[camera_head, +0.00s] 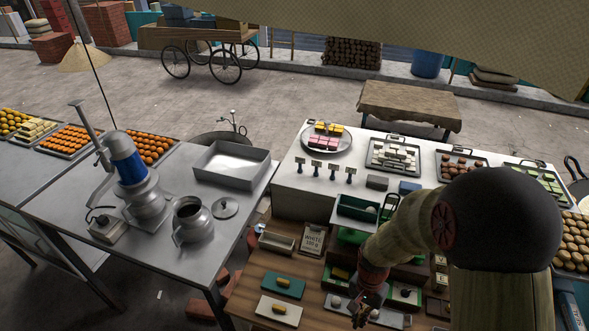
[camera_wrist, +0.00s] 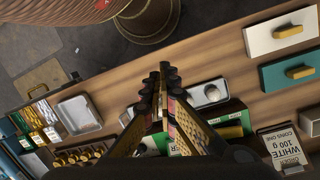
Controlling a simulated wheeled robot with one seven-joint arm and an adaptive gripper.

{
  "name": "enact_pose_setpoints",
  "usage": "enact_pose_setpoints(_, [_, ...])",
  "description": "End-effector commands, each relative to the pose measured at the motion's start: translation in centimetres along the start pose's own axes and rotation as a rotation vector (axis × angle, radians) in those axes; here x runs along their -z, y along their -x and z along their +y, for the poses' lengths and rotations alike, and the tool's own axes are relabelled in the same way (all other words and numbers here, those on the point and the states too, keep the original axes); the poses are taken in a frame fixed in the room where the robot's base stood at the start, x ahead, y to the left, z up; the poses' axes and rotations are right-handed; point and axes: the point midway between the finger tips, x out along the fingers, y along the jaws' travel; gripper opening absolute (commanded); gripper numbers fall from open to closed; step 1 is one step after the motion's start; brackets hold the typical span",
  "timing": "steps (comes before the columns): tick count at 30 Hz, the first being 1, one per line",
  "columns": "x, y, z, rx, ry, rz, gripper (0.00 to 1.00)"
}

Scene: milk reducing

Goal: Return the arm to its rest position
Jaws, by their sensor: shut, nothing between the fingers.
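My arm reaches in from the right of the head view, bent at the elbow and pointing down over the brown wooden table (camera_head: 258,298). My gripper (camera_head: 362,312) hangs low over the small trays and boxes on that table. In the wrist view my gripper (camera_wrist: 162,75) is shut, its fingertips together with nothing between them. A small metal tray with a pale round item (camera_wrist: 211,93) lies just right of the fingers in that view. The fingers hide part of the table beneath them.
Behind stands a white counter (camera_head: 300,195) with sweets. A steel table (camera_head: 80,190) with metal pots stands left. Open floor (camera_head: 290,95) lies beyond.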

Motion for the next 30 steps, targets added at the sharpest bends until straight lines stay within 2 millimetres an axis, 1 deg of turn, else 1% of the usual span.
enact_pose_setpoints(3, [-0.7, 2.2, 0.5, 0.017, 0.186, 0.028, 0.0])
enact_pose_setpoints(6, [-1.6, 4.1, 1.2, 0.035, 0.331, 0.065, 0.0])
enact_pose_setpoints(9, [-2.5, 5.7, 1.9, 0.055, 0.457, 0.12, 0.0])
enact_pose_setpoints(13, [-3.9, 7.0, 3.0, 0.08, 0.576, 0.209, 0.0])
enact_pose_setpoints(17, [-5.1, 7.7, 3.9, 0.107, 0.641, 0.311, 0.0])
enact_pose_setpoints(21, [-6.1, 7.9, 4.7, 0.147, 0.647, 0.435, 0.0])
enact_pose_setpoints(27, [-6.8, 8.4, 5.2, 0.203, 0.635, 0.601, 0.0])
enact_pose_setpoints(30, [-6.9, 8.5, 5.3, 0.218, 0.631, 0.642, 0.0])
